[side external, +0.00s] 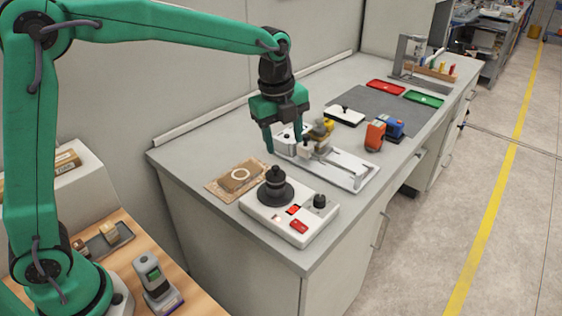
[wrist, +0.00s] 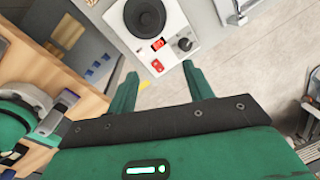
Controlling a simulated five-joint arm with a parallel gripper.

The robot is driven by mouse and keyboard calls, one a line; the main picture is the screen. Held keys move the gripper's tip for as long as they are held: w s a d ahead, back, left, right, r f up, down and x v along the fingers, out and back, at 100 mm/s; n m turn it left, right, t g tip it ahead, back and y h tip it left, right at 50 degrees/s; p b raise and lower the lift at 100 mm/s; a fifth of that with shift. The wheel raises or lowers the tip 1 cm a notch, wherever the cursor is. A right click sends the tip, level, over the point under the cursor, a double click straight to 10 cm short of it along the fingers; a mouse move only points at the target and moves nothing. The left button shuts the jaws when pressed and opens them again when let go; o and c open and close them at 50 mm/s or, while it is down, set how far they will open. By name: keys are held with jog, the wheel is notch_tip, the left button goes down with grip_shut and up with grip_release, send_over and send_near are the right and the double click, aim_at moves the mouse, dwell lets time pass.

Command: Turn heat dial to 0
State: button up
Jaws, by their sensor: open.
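The heat dial is a small black knob (side external: 320,201) on the right of a white bench unit (side external: 263,214). The knob also shows in the wrist view (wrist: 184,44). A small red display (side external: 293,209) and a red switch (side external: 299,227) sit beside it. A larger round black part (side external: 275,188) stands on the same unit. The dial's pointer and any scale are too small to read. My gripper (side external: 285,144) is open and empty above the bench, behind the unit in the side view. In the wrist view, its spread fingers (wrist: 147,70) point toward the unit, apart from the dial.
A brown board with a pale ring (side external: 238,176) lies left of the unit. A slide fixture (side external: 345,171) stands behind it. The bench's front edge is close to the unit.

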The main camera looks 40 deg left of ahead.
aim_at(320, 198)
jog(key=w+d+f+m, duration=0.2)
jog(key=f+m, duration=0.1)
jog(key=w+d+f+m+g, duration=0.1)
jog(key=w+d+f+m, duration=0.1)
jog(key=f+m, duration=0.1)
jog(key=w+d+f+m, duration=0.2)
jog(key=f+m, duration=0.1)
jog(key=f, duration=0.1)
jog(key=shift+w+d+g, duration=0.2)
jog(key=shift+w+g, duration=0.1)
jog(key=shift+w, duration=0.05)
jog(key=shift+f, duration=0.15)
jog(key=shift+f, duration=3.8)
jog(key=c, duration=1)
